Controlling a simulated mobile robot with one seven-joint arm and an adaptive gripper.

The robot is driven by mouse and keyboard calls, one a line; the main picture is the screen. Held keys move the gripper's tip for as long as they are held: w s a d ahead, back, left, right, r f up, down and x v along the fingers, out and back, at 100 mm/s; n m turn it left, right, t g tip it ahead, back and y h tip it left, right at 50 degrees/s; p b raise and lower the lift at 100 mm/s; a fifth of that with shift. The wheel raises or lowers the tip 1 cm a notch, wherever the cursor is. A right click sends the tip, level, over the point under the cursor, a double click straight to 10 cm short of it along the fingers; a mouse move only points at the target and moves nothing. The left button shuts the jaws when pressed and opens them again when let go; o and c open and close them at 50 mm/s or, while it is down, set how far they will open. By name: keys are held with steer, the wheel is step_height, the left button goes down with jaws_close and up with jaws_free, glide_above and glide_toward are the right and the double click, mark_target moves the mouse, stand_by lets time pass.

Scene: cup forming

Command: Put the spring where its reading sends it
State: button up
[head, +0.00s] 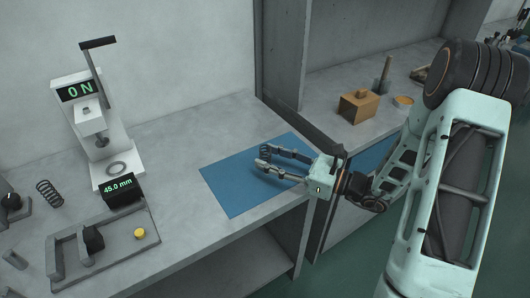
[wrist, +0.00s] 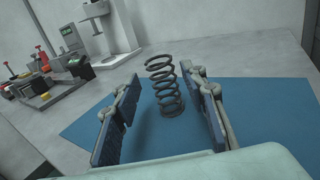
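A dark coil spring (head: 265,152) stands on the blue mat (head: 230,190). My gripper (head: 272,163) is open, low over the mat, with its fingers pointing at this spring. In the wrist view the spring (wrist: 163,88) stands upright, slightly tilted in the picture, between or just beyond the open fingertips (wrist: 160,100); I cannot tell if either finger touches it. A white press (head: 97,130) with a lever has a display reading "0 N". A black readout (head: 119,189) shows "45.0 mm". Another coil spring (head: 49,193) is on the bench at the left.
A fixture plate (head: 125,255) with a grey handle, black block and yellow button (head: 139,233) is at the front left. A brown box (head: 359,107) and a shallow round orange container (head: 403,101) stand on the right bench, beyond a dark divider. Bench between press and mat is clear.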

steer(key=v, duration=1)
steer(key=shift+d+r+p, duration=0.1)
steer(key=shift+d+p, duration=0.05)
steer(key=shift+p, duration=0.25)
steer(key=shift+w, duration=0.1)
